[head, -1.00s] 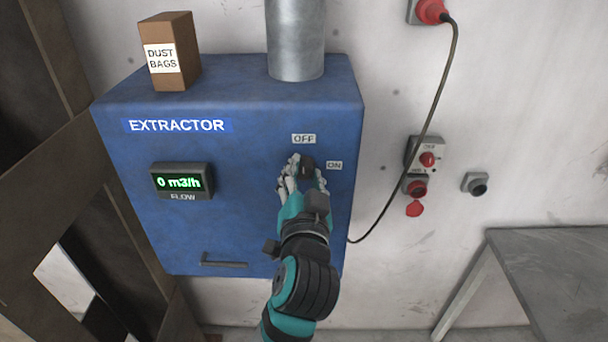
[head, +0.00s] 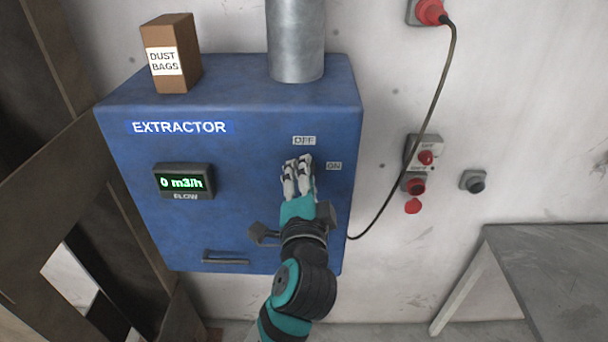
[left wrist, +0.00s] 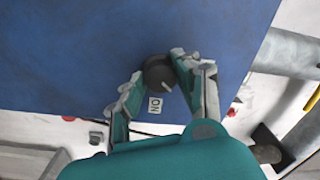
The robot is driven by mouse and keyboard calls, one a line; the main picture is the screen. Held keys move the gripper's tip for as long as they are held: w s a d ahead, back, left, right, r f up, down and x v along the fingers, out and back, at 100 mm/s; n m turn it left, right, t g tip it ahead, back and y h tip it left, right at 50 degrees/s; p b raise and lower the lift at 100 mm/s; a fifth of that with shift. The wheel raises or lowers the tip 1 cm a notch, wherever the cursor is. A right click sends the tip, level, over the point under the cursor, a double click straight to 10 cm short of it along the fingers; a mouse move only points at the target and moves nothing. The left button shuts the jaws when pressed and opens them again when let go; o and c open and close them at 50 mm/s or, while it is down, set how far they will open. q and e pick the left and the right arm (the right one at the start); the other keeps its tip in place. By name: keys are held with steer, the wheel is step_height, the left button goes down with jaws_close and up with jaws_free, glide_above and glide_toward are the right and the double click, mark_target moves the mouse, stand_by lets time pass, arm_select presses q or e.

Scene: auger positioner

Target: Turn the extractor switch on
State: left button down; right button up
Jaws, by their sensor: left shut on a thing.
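The blue extractor box (head: 120,150) is on the wall, with an OFF label (head: 304,140) above the switch and an ON label (head: 334,166) to its right. My left gripper (head: 298,165) is at the switch and hides it in the head view. In the left wrist view the switch is a round dark knob (left wrist: 158,74) with a light pointer mark, held between the two fingers of my left gripper. The ON label (left wrist: 155,105) shows just below the knob there. The pointer mark slants between the ON label and the right finger. The flow display (head: 184,182) reads 0 m3/h.
A box of dust bags (head: 171,55) and a metal duct (head: 296,40) stand on top of the extractor. A grey table (head: 550,260) is at lower right.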

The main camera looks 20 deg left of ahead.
arm_select(q)
steer(key=shift+r+m+h, duration=0.1)
steer(key=shift+m+h, duration=0.2)
steer(key=shift+m, duration=4.9)
steer(key=shift+a, duration=0.1)
steer(key=c, duration=0.9)
jaws_free()
steer(key=shift+c, duration=0.2)
steer(key=v, duration=0.7)
steer(key=shift+s, duration=0.3)
